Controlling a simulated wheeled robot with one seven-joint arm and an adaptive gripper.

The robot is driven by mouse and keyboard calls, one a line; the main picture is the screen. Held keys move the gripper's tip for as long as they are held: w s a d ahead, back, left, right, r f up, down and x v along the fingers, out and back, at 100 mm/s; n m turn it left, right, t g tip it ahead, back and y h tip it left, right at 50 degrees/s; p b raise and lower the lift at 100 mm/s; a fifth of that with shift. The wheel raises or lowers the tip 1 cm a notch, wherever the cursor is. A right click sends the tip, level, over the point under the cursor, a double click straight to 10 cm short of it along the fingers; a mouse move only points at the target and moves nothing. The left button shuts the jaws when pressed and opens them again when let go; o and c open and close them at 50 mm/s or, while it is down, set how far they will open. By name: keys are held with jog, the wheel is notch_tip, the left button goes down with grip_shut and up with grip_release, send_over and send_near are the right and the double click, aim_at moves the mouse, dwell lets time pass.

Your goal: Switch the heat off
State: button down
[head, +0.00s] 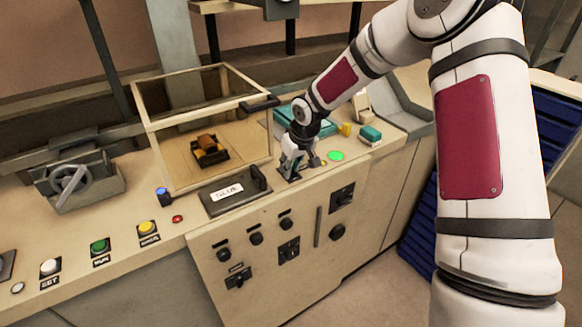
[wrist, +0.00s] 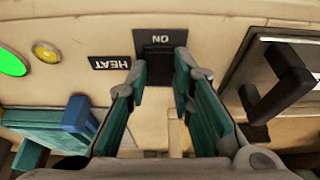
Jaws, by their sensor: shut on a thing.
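The heat switch (wrist: 158,50) is a small dark switch on the cream bench top. It has an upside-down ON mark (wrist: 160,39) beside it and a black HEAT label (wrist: 109,62) to its left in the wrist view. My gripper (wrist: 157,70) has its teal fingers on either side of the switch and is shut on it. In the head view my gripper (head: 290,172) reaches down to the bench's front edge and mostly hides the switch. A round green lamp (head: 336,156) is lit to its right; it also shows in the wrist view (wrist: 10,62).
A clear framed box (head: 140,112) holds a brown item at left. A black-handled GLUE plate (head: 225,196) lies close left of my gripper. A teal tray (head: 283,114) is behind. SET (head: 50,267) and RUN (head: 99,246) buttons are at lower left.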

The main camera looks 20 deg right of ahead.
aim_at(293, 175)
jog(key=shift+w+f+g+b, duration=0.1)
jog(key=shift+w+g+b, duration=0.4)
jog(key=shift+g+b, duration=0.5)
jog(key=shift+s+h+b, duration=0.1)
jog(key=shift+h+b, duration=0.3)
jog(key=shift+b, duration=0.1)
jog(key=shift+r, duration=0.2)
jog(key=c, duration=1.4)
grip_release()
notch_tip(293, 175, up, 12)
jog(key=s, duration=0.1)
jog(key=shift+s+d, duration=0.2)
jog(key=shift+s, duration=0.1)
